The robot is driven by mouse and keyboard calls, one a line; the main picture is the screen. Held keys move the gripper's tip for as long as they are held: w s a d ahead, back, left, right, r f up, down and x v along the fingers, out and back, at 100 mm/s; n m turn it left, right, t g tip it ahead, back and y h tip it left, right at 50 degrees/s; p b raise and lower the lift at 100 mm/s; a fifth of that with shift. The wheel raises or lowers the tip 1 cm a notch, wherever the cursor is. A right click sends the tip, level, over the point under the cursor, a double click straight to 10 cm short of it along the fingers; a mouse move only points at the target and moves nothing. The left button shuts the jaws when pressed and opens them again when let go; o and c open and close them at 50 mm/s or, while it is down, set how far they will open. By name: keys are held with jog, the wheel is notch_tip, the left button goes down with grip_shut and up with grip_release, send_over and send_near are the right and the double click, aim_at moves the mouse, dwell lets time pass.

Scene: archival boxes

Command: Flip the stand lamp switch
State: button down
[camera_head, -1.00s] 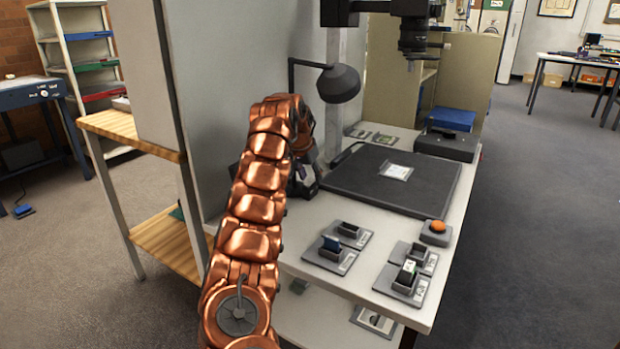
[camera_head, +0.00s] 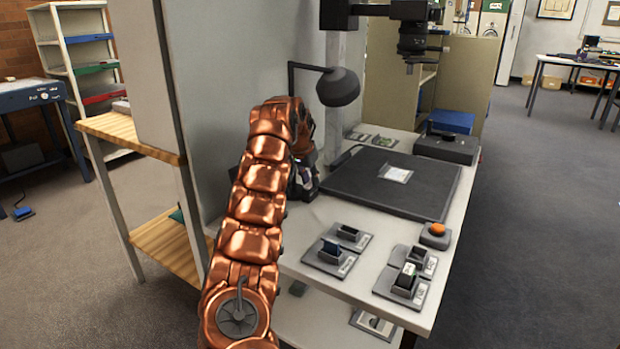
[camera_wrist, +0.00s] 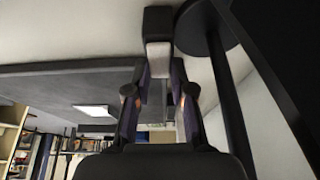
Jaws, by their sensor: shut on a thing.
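The stand lamp (camera_head: 338,87) has a dark round shade on a bent arm and stands at the back left of the table, near the grey panel. In the wrist view a dark pole (camera_wrist: 228,95) and round base (camera_wrist: 207,25), seemingly the lamp's, are just right of my gripper (camera_wrist: 160,85). A small block, dark with a pale part, seemingly the lamp switch (camera_wrist: 158,52), is between my fingertips, and they are shut on it. In the head view my copper arm hides most of the gripper and the switch. I cannot tell the switch's position.
A dark flat board (camera_head: 400,185) with a white card (camera_head: 395,173) lies right of the gripper. Small holders (camera_head: 336,250) and an orange button (camera_head: 437,229) are near the front. A camera column (camera_head: 412,40) rises behind. The grey panel (camera_head: 215,90) is close on the left.

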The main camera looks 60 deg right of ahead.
jog(key=p, duration=0.2)
jog(key=shift+d+r+p, duration=0.15)
jog(key=shift+r+p, duration=0.2)
jog(key=shift+r, duration=0.05)
jog(key=y+p, duration=0.1)
jog(key=p, duration=0.1)
jog(key=shift+f+p, duration=0.1)
jog(key=shift+p, duration=0.2)
jog(key=shift+f, duration=0.2)
jog(key=c, duration=1)
grip_release()
jog(key=shift+f, duration=0.1)
jog(key=v, duration=1.2)
jog(key=shift+d, duration=0.15)
